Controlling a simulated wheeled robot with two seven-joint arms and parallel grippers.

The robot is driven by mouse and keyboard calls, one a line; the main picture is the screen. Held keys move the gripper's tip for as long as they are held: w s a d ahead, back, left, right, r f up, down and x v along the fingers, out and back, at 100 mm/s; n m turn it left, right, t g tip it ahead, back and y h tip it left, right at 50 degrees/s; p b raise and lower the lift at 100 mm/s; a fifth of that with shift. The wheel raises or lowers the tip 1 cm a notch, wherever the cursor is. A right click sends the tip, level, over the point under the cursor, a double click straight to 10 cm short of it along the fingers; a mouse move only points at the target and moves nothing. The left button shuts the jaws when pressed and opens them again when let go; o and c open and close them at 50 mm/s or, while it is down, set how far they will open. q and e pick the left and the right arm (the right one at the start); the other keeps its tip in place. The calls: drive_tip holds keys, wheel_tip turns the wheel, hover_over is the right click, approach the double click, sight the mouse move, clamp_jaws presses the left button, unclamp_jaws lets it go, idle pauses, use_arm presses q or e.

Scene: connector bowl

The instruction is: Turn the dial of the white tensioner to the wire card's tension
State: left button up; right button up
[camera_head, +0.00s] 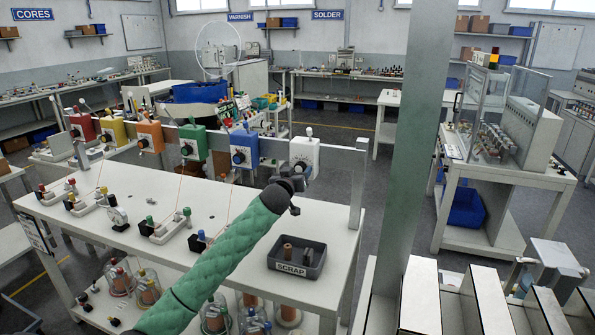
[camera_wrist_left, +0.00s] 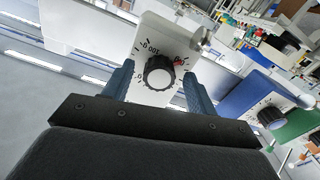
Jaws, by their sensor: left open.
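The white tensioner (camera_head: 305,149) is the rightmost in the row on the rail above the white table; my gripper hides its lower part. In the left wrist view its white face (camera_wrist_left: 165,40) carries a round black dial (camera_wrist_left: 159,73) with a light centre, printed scale marks and a red mark at the upper right. The dial's setting is too small to read. My left gripper (camera_wrist_left: 158,70) is open, one finger each side of the dial, with gaps visible. In the head view my left gripper (camera_head: 300,172) is in front of the tensioner. I cannot identify the wire card. My right gripper is not in view.
The blue tensioner (camera_head: 244,148) stands left of the white one, then green, orange, yellow and red ones. A dark SCRAP tray (camera_head: 297,258) sits on the white table (camera_head: 240,205). Several spools and fixtures stand to the left. A grey-green post (camera_head: 412,150) rises at the right.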

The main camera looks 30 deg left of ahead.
use_arm(q)
drive_tip(key=shift+w, duration=0.1)
drive_tip(key=c, duration=1)
drive_tip(key=shift+m, duration=0.3)
